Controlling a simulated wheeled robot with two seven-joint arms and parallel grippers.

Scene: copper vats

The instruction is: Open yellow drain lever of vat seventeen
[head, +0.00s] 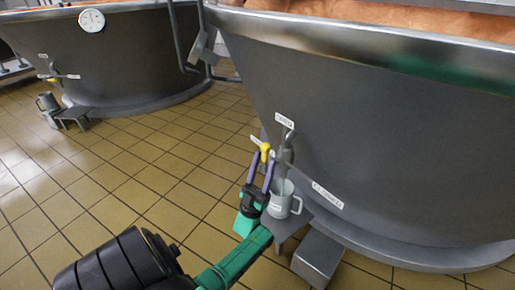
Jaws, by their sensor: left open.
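The yellow drain lever (265,148) sticks out by the drain pipe (286,155) low on the near vat (380,140). My left gripper (260,163) is open, its two purple fingers pointing up at the lever from below. The lever's yellow end shows at the fingertips; I cannot tell whether they touch it. A grey metal jug (280,203) stands under the drain, just right of the gripper. The small labels on the vat are too blurred to read surely. My right gripper is not in view.
The jug stands on a small metal stand (292,222), with a metal step (318,258) to its right. Another vat (120,60) with a dial (91,20), its own jug (47,102) and stand is at the far left. The tiled floor (130,170) between is clear.

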